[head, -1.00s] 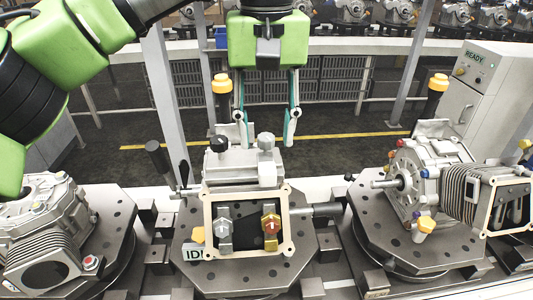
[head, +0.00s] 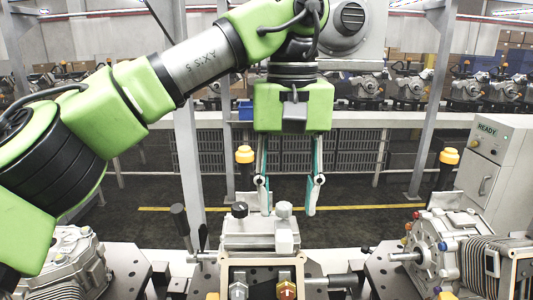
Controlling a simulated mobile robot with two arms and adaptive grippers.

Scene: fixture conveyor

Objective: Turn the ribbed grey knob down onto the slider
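The ribbed grey knob (head: 284,210) stands upright on top of a grey fixture (head: 250,234), above a light block (head: 286,240) that may be the slider. A black knob (head: 240,209) stands to its left. My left gripper (head: 288,206) points straight down, with its two thin fingers wide apart. In the picture the fingertips lie on either side of the grey knob, with a gap on both sides. I cannot tell how far they are from it in depth. Nothing is held. The knob's base against the slider is too small to judge. My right gripper is not in view.
A gearbox casting (head: 435,245) sits on the right pallet, another (head: 72,262) on the left. Orange-capped posts (head: 245,155) (head: 449,156) stand behind. A grey cabinet marked READY (head: 490,165) is at right. A dark handle (head: 180,222) rises left of the fixture.

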